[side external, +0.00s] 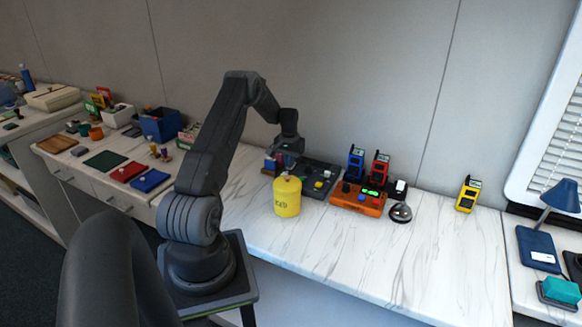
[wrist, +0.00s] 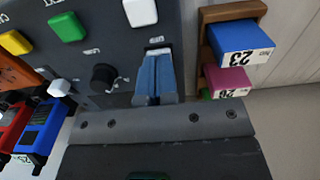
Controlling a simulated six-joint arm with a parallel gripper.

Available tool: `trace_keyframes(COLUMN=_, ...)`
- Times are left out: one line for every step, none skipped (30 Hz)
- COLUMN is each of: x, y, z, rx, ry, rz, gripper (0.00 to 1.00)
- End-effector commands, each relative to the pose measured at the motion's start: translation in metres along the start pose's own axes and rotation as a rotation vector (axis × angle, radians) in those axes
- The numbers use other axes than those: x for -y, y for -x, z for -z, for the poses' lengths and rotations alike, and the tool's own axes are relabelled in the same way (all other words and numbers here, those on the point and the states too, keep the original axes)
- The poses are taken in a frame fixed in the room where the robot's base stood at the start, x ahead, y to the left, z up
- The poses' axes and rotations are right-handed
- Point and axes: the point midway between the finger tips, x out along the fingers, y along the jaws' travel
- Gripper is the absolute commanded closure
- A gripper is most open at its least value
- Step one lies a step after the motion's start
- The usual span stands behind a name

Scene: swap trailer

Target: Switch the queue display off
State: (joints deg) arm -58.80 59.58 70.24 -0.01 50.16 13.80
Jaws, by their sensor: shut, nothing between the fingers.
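A dark grey control panel (wrist: 105,35) fills the upper left of the wrist view, with yellow, green and white buttons and a black knob (wrist: 104,76). The same panel (side external: 328,171) lies on the marble counter in the side view. My gripper (wrist: 157,58) is shut and empty, its blue-grey fingers together, with their tips at a small slot with a white label on the panel. I cannot tell whether they touch it. In the side view my gripper (side external: 289,158) is above the panel's left part. Which control belongs to the queue display is not legible.
A yellow canister (side external: 287,198) stands in front of the panel. A wooden rack (wrist: 204,45) with numbered blue and pink tags borders the panel. The counter's front right is clear.

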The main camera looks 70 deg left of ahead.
Motion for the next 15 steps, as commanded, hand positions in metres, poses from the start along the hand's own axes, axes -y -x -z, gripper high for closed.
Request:
trace_keyframes(x=0.000, y=0.003, z=0.000, rx=-0.001, ry=0.000, rz=0.000, gripper=1.00)
trace_keyframes(x=0.000, y=0.005, z=0.000, rx=-0.001, ry=0.000, rz=0.000, gripper=1.00)
trace_keyframes(x=0.000, y=0.008, z=0.000, rx=-0.001, ry=0.000, rz=0.000, gripper=1.00)
trace_keyframes(x=0.000, y=0.011, z=0.000, rx=-0.001, ry=0.000, rz=0.000, gripper=1.00)
trace_keyframes(x=0.000, y=0.013, z=0.000, rx=-0.001, ry=0.000, rz=0.000, gripper=1.00)
trace_keyframes(x=0.000, y=0.016, z=0.000, rx=-0.001, ry=0.000, rz=0.000, gripper=1.00)
trace_keyframes(x=0.000, y=0.018, z=0.000, rx=-0.001, ry=0.000, rz=0.000, gripper=1.00)
trace_keyframes(x=0.000, y=0.021, z=0.000, rx=-0.001, ry=0.000, rz=0.000, gripper=1.00)
trace_keyframes(x=0.000, y=0.024, z=0.000, rx=-0.001, ry=0.000, rz=0.000, gripper=1.00)
trace_keyframes(x=0.000, y=0.026, z=0.000, rx=-0.001, ry=0.000, rz=0.000, gripper=1.00)
trace_keyframes(x=0.000, y=0.029, z=0.000, rx=-0.001, ry=0.000, rz=0.000, gripper=1.00)
trace_keyframes(x=0.000, y=0.032, z=0.000, rx=-0.001, ry=0.000, rz=0.000, gripper=1.00)
trace_keyframes(x=0.000, y=0.034, z=0.000, rx=-0.001, ry=0.000, rz=0.000, gripper=1.00)
trace_keyframes(x=0.000, y=0.036, z=0.000, rx=-0.001, ry=0.000, rz=0.000, gripper=1.00)
trace_keyframes(x=0.000, y=0.039, z=0.000, rx=-0.001, ry=0.000, rz=0.000, gripper=1.00)
